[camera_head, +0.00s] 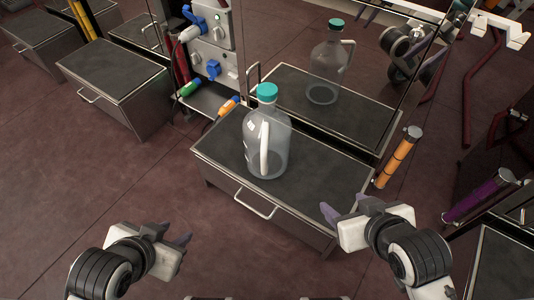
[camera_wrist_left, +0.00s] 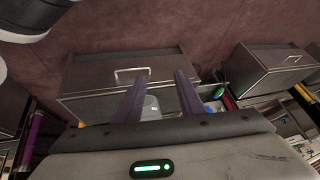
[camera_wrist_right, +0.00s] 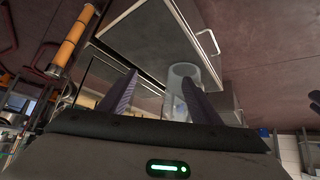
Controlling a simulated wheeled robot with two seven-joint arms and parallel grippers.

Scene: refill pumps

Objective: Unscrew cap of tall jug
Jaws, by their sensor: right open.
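The tall jug (camera_head: 280,150) is clear, with a white handle and a teal cap (camera_head: 267,92) on top. It stands upright on the dark top of a low drawer cabinet (camera_head: 325,180). The jug's body also shows between the fingers in the left wrist view (camera_wrist_left: 151,107) and the right wrist view (camera_wrist_right: 182,82). My left gripper (camera_head: 184,242) is open and empty, in front and to the left of the cabinet. My right gripper (camera_head: 330,212) is open and empty near the cabinet's front right corner. Neither touches the jug. The cap does not show clearly in the wrist views.
A glossy panel behind the cabinet shows the jug's reflection (camera_head: 328,62). A socket panel (camera_head: 210,42) with a blue plug is at the back left. An orange post (camera_head: 397,160) stands right of the cabinet. Another cabinet (camera_head: 115,75) stands at the left. The floor in front is clear.

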